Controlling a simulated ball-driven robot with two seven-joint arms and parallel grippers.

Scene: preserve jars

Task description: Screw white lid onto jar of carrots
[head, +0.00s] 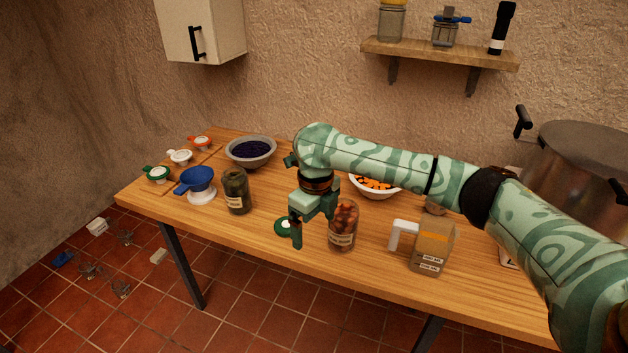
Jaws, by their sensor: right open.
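A glass jar with orange-brown pieces and a paper label, which looks like the jar of carrots (342,238), stands upright on the table near its front edge. A white lid (180,156) lies at the table's far left, between an orange one and a green one. My right gripper (311,222) is open and empty, pointing down just left of the carrot jar. Whether it touches the jar I cannot tell. A green lid-like piece with a white centre (283,227) lies behind its finger, partly hidden. My left gripper is out of view.
A bowl of orange pieces (374,190) is partly behind my arm. A carton (433,246) and large pot (580,165) are right.

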